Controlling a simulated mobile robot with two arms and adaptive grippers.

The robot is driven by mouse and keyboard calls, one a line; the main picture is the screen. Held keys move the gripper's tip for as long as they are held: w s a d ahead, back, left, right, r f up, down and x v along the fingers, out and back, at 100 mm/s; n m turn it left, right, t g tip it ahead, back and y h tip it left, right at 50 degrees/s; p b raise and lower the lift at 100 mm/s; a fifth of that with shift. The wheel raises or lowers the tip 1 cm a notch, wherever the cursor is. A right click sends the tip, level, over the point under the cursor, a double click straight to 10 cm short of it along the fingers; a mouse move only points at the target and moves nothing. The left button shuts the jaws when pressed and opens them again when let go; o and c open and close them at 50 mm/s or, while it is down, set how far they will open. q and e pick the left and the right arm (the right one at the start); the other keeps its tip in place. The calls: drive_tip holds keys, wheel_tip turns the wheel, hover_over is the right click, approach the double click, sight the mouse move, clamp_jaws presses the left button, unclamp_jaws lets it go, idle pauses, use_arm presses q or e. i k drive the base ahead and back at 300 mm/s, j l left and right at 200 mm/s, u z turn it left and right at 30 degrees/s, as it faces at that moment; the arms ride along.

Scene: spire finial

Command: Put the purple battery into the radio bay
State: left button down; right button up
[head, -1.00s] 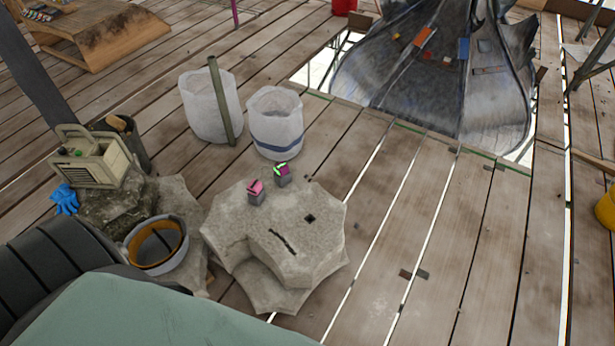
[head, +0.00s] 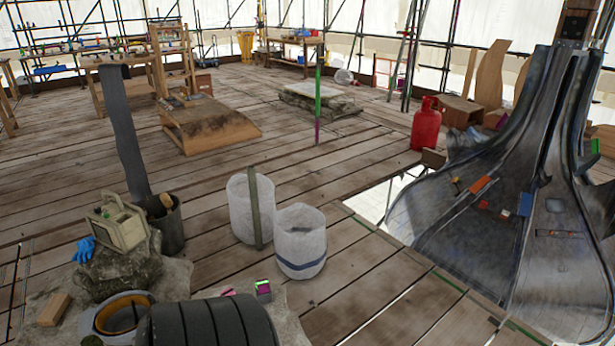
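The radio (head: 118,225), a beige box with a handle, sits on a dark rock at the left; its bay cannot be made out. Two small coloured pieces stand on the pale stone block (head: 290,305) at the bottom. I cannot tell surely which is the purple battery. Neither of my grippers is in view.
A blue glove (head: 84,249) lies beside the radio, and a dark bucket (head: 168,225) stands behind it. Two white sacks (head: 301,243) stand mid-floor. A floor opening and a large metal spire piece (head: 470,210) lie at right. The plank floor beyond the sacks is mostly clear.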

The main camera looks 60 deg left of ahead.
sight(126, 229)
drive_tip(key=i+u, duration=0.45)
drive_tip(key=i+l+u, duration=0.15)
drive_tip(key=i+u, duration=0.25)
drive_tip(key=i+l+u, duration=0.3)
drive_tip(key=i+u, duration=0.3)
drive_tip(key=u, duration=0.3)
drive_tip(key=i+u, duration=0.15)
drive_tip(key=u, duration=0.35)
drive_tip(key=i+l+u, duration=0.15)
drive_tip(key=u, duration=0.3)
drive_tip(key=i+l+u, duration=0.1)
drive_tip(key=u, duration=0.4)
drive_tip(key=i+l+u, duration=0.1)
drive_tip(key=l+u, duration=0.15)
drive_tip(key=u, duration=0.2)
